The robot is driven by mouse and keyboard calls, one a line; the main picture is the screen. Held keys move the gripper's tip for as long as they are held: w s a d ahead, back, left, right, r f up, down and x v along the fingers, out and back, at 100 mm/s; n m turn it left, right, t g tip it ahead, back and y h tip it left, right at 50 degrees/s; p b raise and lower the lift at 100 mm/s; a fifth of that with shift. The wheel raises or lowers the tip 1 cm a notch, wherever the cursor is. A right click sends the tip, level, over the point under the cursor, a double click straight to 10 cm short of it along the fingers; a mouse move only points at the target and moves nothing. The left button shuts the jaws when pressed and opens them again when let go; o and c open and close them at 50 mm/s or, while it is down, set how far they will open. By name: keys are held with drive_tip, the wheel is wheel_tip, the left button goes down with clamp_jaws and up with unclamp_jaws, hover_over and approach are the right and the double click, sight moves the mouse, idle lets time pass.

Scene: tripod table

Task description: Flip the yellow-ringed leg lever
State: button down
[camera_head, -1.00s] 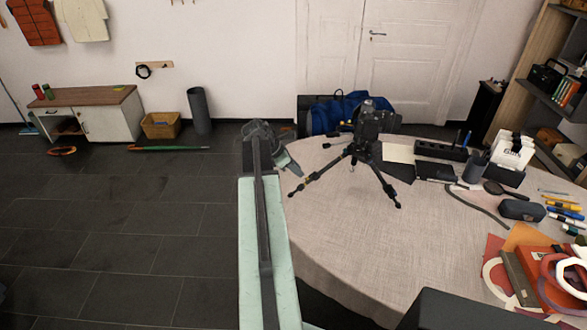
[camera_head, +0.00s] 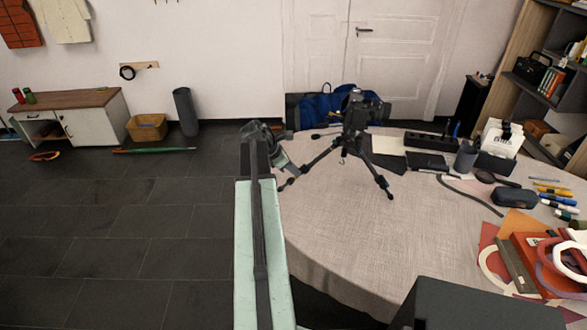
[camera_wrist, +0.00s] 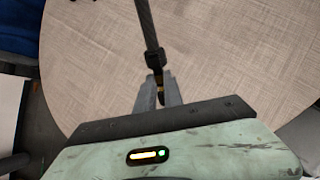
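A black camera tripod (camera_head: 355,140) stands with spread legs on the round table (camera_head: 340,230). Its left leg reaches toward my gripper (camera_head: 289,168), which is at the table's left edge. In the wrist view, that leg (camera_wrist: 147,22) comes down from the top to a black clamp (camera_wrist: 155,61). My gripper (camera_wrist: 159,82) is open, with one finger on each side of the leg at the ring. I cannot tell whether the fingers touch the leg.
A camera (camera_head: 365,110) sits on top of the tripod. Behind and right of it are a notebook (camera_head: 388,145), a black organiser (camera_head: 430,141) and a pencil case (camera_head: 514,197). Red folders (camera_head: 545,262) and tape rolls lie at front right. The table's front middle is bare.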

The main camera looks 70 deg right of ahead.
drive_tip(key=shift+w+d+r, duration=0.1)
idle(0.3)
drive_tip(key=shift+w+r+p, duration=0.15)
drive_tip(key=shift+r+p, duration=0.2)
drive_tip(key=shift+p, duration=0.15)
drive_tip(key=shift+a+r, duration=0.1)
drive_tip(key=shift+a, duration=0.1)
drive_tip(key=shift+r+p, duration=0.4)
drive_tip(key=shift+p, duration=0.05)
drive_tip(key=shift+r, duration=0.15)
drive_tip(key=shift+r+p, duration=0.35)
drive_tip(key=shift+p, duration=0.15)
idle(0.4)
